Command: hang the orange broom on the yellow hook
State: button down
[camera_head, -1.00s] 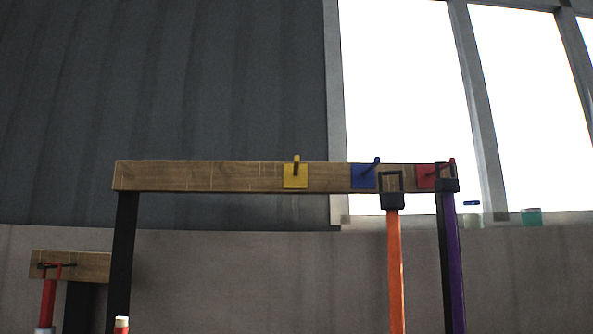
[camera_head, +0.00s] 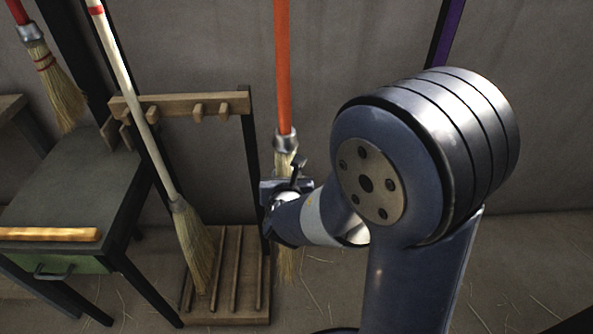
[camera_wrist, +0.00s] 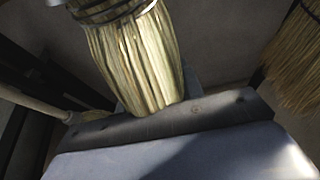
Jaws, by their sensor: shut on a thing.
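The orange broom (camera_head: 282,70) hangs upright, with a silver collar and straw bristles at its lower end. My gripper (camera_head: 286,186) is shut on the broom just below the collar. The bristles (camera_head: 287,262) show below it, and my wrist partly covers them. In the wrist view the straw bristles (camera_wrist: 135,60) rise directly in front of the gripper's grey edge; the fingertips are hidden there. The yellow hook and the broom's top loop are outside both current views.
A white-handled broom (camera_head: 130,85) leans at a low wooden rack (camera_head: 190,98). A red-handled broom (camera_head: 50,75) hangs at far left beside a dark table (camera_head: 60,200) with a yellow stick (camera_head: 50,234). A purple handle (camera_head: 447,30) is at right; bristles (camera_wrist: 300,60) show in the wrist view.

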jog(key=shift+w+d+f+p, duration=0.1)
jog(key=shift+w+p, duration=0.1)
jog(key=shift+w, duration=1.4)
jog(key=shift+w+d+f+p, duration=0.1)
jog(key=shift+w+p, duration=0.05)
jog(key=shift+w, duration=1.45)
jog(key=shift+r+b+x, duration=0.1)
jog(key=shift+b+x, duration=0.1)
jog(key=shift+x, duration=1.05)
jog(key=shift+r+b+x, duration=0.15)
jog(key=shift+b+x, duration=0.05)
jog(key=shift+x, duration=1.05)
jog(key=shift+w, duration=0.15)
jog(key=c, duration=1.2)
grip_release()
jog(key=o, duration=0.3)
jog(key=shift+o, duration=0.2)
jog(key=shift+f, duration=0.1)
